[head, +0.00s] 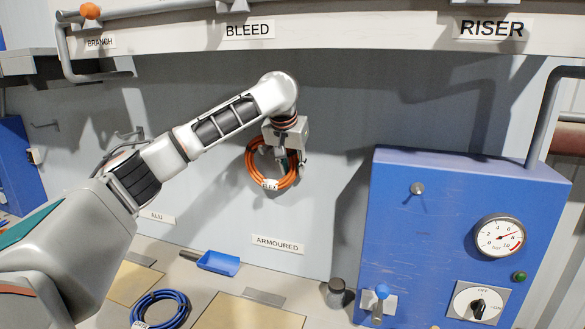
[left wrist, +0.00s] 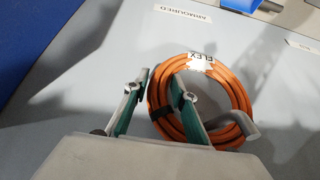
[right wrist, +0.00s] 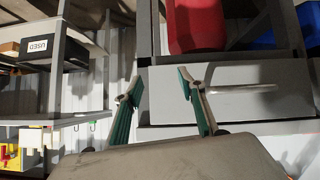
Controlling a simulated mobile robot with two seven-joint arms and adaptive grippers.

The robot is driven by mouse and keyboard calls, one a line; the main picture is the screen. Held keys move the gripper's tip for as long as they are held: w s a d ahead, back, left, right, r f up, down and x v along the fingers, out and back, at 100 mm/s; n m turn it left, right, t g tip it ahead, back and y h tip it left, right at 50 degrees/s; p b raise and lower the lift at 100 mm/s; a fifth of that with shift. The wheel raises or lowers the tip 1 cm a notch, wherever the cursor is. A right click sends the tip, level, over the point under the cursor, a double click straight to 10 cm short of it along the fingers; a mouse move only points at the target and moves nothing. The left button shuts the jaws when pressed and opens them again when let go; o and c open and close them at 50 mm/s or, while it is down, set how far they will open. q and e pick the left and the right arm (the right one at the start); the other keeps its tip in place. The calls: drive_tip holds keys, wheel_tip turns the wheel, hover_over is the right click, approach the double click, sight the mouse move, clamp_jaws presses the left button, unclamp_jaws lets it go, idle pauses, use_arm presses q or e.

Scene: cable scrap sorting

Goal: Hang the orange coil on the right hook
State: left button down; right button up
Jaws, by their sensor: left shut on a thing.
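The orange coil (head: 292,176), with a white FLEX tag, hangs upright close to the grey wall above the ARMOURED label (head: 278,244). My left gripper (head: 283,158) is at the coil and shut on its rim. In the left wrist view the coil (left wrist: 242,92) has its black-banded side between my left fingers (left wrist: 157,90), one finger inside the ring. A grey hook (left wrist: 244,126) shows at the coil's lower right there; I cannot tell whether it bears the coil. My right gripper (right wrist: 160,82) is open and empty, away from the coil.
A blue panel (head: 400,230) with gauge and knobs stands right of the coil. A blue cable coil (head: 160,309), a blue dustpan (head: 219,263) and a dark jar (head: 336,292) are on the bench. A red container (right wrist: 195,25) stands on a shelf before my right gripper.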

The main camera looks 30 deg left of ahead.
use_arm(q)
drive_tip(key=c, duration=1.6)
unclamp_jaws()
drive_tip(key=shift+s+d+r, duration=0.1)
drive_tip(key=shift+s+r, duration=0.1)
drive_tip(key=shift+r, duration=0.2)
drive_tip(key=v, duration=0.2)
drive_tip(key=shift+s+r, duration=0.25)
drive_tip(key=s+d, duration=0.1)
drive_tip(key=s, duration=0.2)
drive_tip(key=s+d, duration=0.1)
drive_tip(key=s, duration=0.3)
drive_tip(key=s+d, duration=0.2)
drive_tip(key=s, duration=0.2)
drive_tip(key=shift+f, duration=0.15)
